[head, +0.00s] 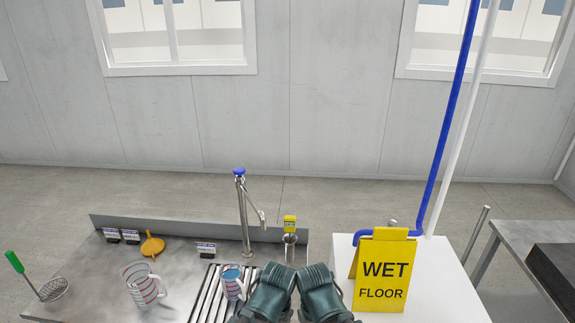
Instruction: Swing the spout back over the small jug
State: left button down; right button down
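The tap is an upright steel pipe with a blue knob on top, at the back of the steel bench in the head view. Its thin spout (253,200) slants down to the right, its tip apart from both jugs and, in the picture, above and right of the small jug. The small jug (231,287), with red and blue markings and a blue interior, stands on the slotted drain grille. A larger clear jug (143,288) stands to its left.
A yellow funnel (152,245), small label cards (205,249) and a green-handled strainer (52,290) are on the bench. A yellow wet-floor sign (383,272) stands on the white surface at right, by a blue pipe (449,120).

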aim_at(253, 206)
jog(key=u, duration=0.25)
jog(key=k+j+z, duration=0.3)
jog(key=k+j, duration=0.4)
jog(key=k, duration=0.15)
